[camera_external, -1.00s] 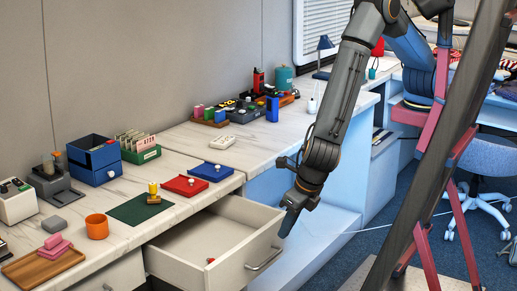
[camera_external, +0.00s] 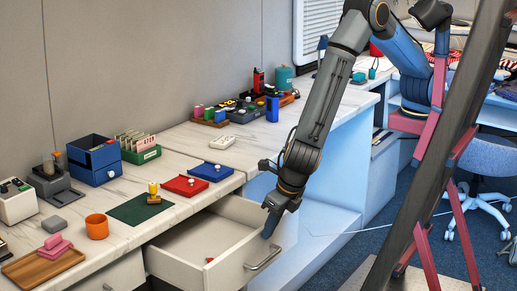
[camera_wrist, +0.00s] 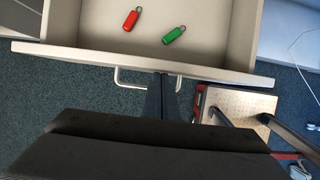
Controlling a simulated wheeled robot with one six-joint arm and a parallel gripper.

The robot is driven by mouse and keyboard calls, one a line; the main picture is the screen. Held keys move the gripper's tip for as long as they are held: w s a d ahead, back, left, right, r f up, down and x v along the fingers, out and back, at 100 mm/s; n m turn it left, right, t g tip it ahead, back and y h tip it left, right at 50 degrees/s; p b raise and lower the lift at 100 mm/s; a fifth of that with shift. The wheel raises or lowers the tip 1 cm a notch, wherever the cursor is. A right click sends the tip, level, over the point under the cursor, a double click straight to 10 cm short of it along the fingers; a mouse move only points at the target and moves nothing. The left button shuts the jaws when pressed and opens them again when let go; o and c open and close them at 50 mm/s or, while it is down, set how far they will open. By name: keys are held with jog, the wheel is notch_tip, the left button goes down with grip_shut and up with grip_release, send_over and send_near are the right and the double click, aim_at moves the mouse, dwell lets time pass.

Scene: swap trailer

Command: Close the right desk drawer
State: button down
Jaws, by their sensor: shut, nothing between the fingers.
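The right desk drawer (camera_external: 233,263) is pulled open below the white counter, its metal handle (camera_external: 264,258) on the front panel. In the wrist view the drawer front (camera_wrist: 150,59) runs across the top, with the handle (camera_wrist: 130,83) below it. My gripper (camera_external: 270,226) is shut and empty, pointing down by the top edge of the drawer front near the handle. In the wrist view my fingers (camera_wrist: 162,95) overlap the middle of the handle; contact cannot be told. A red item (camera_wrist: 131,20) and a green item (camera_wrist: 174,34) lie inside the drawer.
The countertop (camera_external: 190,208) above holds a red tray (camera_external: 184,185), a blue tray (camera_external: 211,172), a green mat (camera_external: 140,208) and an orange cup (camera_external: 97,227). A light blue cabinet (camera_external: 330,205) stands right of the drawer. Blue carpet lies in front.

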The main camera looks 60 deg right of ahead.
jog(key=w+p, duration=0.2)
jog(key=w, duration=1.7)
